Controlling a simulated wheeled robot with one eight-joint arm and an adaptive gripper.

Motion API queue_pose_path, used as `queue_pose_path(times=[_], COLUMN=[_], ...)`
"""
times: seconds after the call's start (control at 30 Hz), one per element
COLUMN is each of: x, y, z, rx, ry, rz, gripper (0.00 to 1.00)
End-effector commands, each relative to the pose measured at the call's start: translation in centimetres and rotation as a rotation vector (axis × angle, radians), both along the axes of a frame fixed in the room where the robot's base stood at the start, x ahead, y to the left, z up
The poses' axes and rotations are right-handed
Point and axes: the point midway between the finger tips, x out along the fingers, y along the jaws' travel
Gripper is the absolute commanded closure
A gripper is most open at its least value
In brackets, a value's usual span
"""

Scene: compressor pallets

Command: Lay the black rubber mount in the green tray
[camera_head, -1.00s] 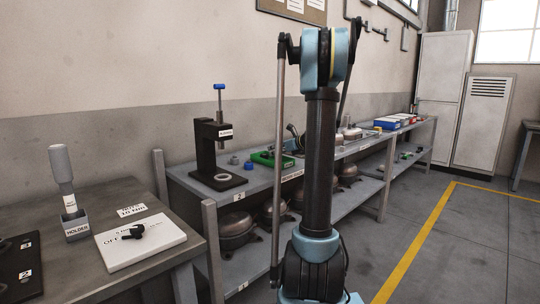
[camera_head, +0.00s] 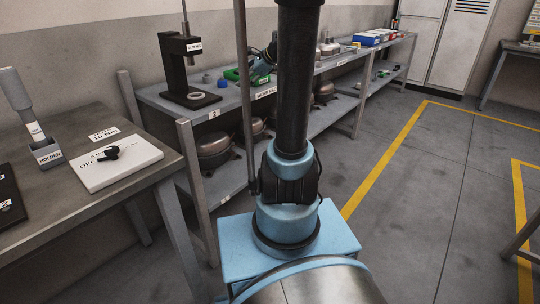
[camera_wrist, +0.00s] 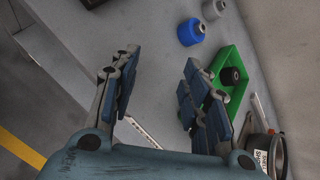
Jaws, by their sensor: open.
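The green tray (camera_wrist: 233,54) lies on the bench, right of centre in the wrist view. A small black cylindrical piece (camera_wrist: 231,76), which looks like the rubber mount, stands inside the tray. My gripper (camera_wrist: 160,64) is open and empty above the bench. Its right finger is beside the tray in the picture and covers part of it. The fingers appear apart from the black piece.
A blue-based piece (camera_wrist: 191,32) and a grey piece (camera_wrist: 214,9) stand near the tray. A labelled round container (camera_wrist: 268,152) is at lower right. A dark press (camera_head: 180,72) stands on the bench's left end. Bare bench lies between my fingers.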

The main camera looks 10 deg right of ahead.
Motion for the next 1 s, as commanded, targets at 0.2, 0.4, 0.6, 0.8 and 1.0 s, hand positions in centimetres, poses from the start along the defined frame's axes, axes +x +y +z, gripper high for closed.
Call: queue_pose_path(times=[0.2, 0.4, 0.6, 0.8, 1.0], x=[-8.1, -15.3, -22.2, -28.4, -32.9], y=[2.2, 2.8, 2.3, 0.8, -1.0], z=[-2.4, -5.1, -8.2, -11.6, -14.5], rx=[-0.289, -0.537, -0.76, -0.958, -1.098], ry=[-0.058, -0.104, -0.14, -0.165, -0.175], rz=[0.271, 0.544, 0.834, 1.139, 1.4], gripper=[0.58, 0.58, 0.58, 0.58, 0.58])
